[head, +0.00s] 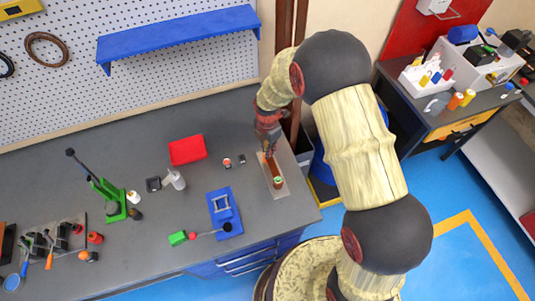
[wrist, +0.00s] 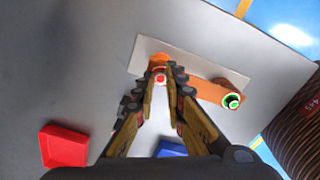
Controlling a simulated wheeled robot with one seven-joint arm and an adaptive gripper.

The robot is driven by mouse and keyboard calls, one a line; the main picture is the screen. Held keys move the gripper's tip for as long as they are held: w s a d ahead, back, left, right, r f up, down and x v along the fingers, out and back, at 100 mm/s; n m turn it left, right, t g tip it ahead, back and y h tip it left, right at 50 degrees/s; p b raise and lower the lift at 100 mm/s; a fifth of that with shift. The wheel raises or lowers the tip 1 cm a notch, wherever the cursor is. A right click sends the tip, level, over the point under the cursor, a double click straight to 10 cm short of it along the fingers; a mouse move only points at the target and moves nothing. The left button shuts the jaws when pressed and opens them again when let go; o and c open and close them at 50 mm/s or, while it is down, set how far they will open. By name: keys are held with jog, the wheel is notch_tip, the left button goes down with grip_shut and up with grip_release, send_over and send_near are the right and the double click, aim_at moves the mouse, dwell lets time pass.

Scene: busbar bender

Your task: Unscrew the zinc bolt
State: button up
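A copper-orange bar (head: 273,170) lies on a light grey plate (head: 281,194) near the bench's right end. In the wrist view the bar (wrist: 205,91) crosses the plate (wrist: 190,61). A small pale round piece with a red centre (wrist: 160,78), possibly the zinc bolt, shows at the bar's left end. A green-ringed piece (wrist: 232,101) sits at the other end. My gripper (head: 268,153) points down over the bar's far end. In the wrist view its fingertips (wrist: 161,74) lie on either side of the red-centred piece. I cannot tell whether they touch it.
A red tray (head: 187,149) and a blue fixture (head: 224,212) stand left of the plate. A green lever press (head: 108,198) and several tools are farther left. A blue shelf (head: 180,37) hangs on the pegboard. Grey bench surface around the plate is mostly clear.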

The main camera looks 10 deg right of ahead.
jog(key=shift+o, duration=1.2)
jog(key=m, duration=0.5)
jog(key=shift+m, duration=0.4)
jog(key=m, duration=0.5)
jog(key=shift+m, duration=0.4)
jog(key=m, duration=0.5)
jog(key=shift+m, duration=0.4)
